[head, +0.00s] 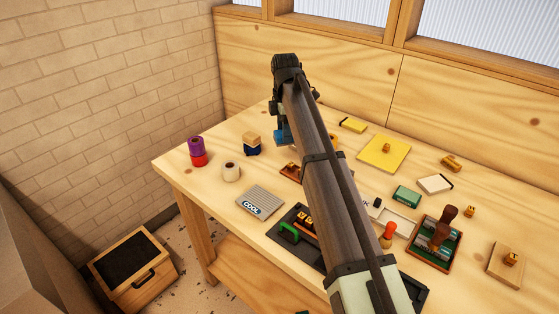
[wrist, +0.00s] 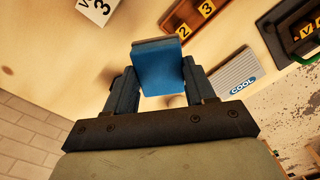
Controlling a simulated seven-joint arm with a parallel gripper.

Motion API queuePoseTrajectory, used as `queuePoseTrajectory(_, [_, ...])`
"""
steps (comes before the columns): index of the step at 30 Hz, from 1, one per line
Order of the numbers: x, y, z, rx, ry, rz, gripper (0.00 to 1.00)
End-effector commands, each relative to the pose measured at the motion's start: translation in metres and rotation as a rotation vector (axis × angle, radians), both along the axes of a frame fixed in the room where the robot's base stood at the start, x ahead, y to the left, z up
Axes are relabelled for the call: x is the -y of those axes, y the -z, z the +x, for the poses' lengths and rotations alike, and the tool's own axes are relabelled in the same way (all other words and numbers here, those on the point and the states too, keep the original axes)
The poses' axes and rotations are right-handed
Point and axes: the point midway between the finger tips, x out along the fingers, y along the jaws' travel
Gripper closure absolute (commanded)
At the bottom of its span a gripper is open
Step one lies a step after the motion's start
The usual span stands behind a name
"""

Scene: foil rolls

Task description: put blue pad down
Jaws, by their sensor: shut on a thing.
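The blue pad (wrist: 160,75) is a thick blue block with a darker top edge. My gripper (wrist: 159,82) is shut on it, one dark finger on each side, in the wrist view. In the head view a blue part of the pad (head: 281,137) shows below my gripper (head: 279,122), left of my arm, over the far part of the wooden table (head: 225,202). I cannot tell whether the pad touches the table. My arm hides part of the table behind it.
A grey COOL plate (head: 260,201) lies nearer, beside a dark tray (head: 296,254). Yellow pads (head: 383,154) lie right of my arm.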

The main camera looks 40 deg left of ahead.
Motion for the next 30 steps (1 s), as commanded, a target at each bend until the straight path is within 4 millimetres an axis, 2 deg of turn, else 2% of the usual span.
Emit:
queuePoseTrajectory(1, [-0.014, -0.001, -0.004, 0.0, -0.047, 0.001, 0.76])
queuePoseTrajectory(6, [-0.024, -0.003, 0.006, 0.001, -0.192, 0.004, 0.76])
queuePoseTrajectory(18, [-0.029, -0.005, 0.01, 0.005, -0.567, 0.014, 0.76])
queuePoseTrajectory(25, [-0.028, 0.001, 0.01, 0.005, -0.64, 0.014, 0.76])
queuePoseTrajectory(30, [-0.028, 0.022, 0.01, 0.003, -0.642, 0.013, 0.76])
